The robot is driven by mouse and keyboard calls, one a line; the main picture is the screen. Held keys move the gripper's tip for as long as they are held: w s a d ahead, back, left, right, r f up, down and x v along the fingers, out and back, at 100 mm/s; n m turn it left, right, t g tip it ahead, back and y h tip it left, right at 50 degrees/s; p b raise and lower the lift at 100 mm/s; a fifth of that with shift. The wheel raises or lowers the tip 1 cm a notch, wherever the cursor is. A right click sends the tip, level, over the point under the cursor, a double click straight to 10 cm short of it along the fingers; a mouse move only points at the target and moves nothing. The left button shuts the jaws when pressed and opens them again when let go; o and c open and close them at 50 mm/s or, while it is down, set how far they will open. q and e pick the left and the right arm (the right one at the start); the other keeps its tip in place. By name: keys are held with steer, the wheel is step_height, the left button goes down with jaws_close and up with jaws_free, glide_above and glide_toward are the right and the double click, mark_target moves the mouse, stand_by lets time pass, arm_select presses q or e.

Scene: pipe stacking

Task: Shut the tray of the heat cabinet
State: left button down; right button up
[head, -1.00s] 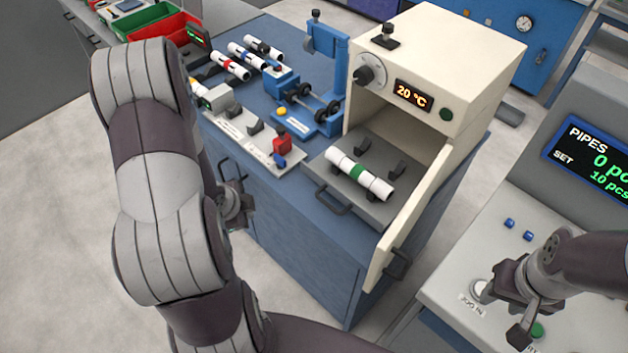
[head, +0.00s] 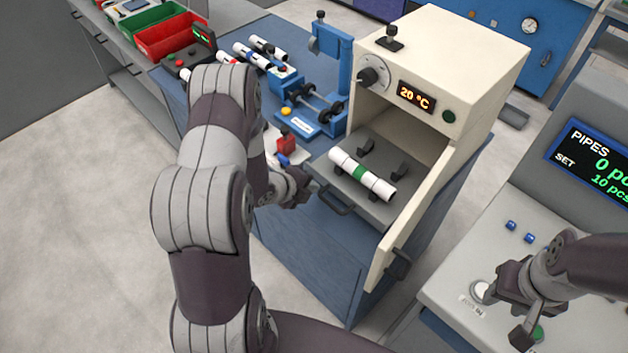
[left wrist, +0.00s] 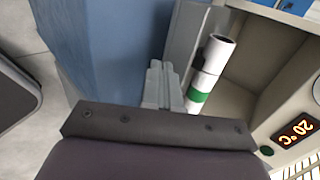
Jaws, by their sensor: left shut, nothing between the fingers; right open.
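The cream heat cabinet (head: 470,60) shows 20 °C in the head view. Its grey tray (head: 385,208) is slid out, with a dark handle (head: 334,203) at its front. A white pipe with a green band (head: 347,163) lies on the tray; it also shows in the left wrist view (left wrist: 213,58). My left gripper (head: 304,186) is shut and empty, just left of the tray's front edge, close to the handle. In the left wrist view its fingers (left wrist: 157,72) are together beside the tray; contact cannot be told. My right gripper (head: 513,318) is open over the right console.
The cabinet's door (head: 395,235) hangs open at the tray's right side. Red and green bins (head: 165,40) are at the far left. A console (head: 490,245) is at right.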

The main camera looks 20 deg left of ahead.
arm_select(q)
steer(key=shift+w+d, duration=0.25)
steer(key=shift+w, duration=0.45)
arm_select(e)
steer(key=shift+r, duration=0.2)
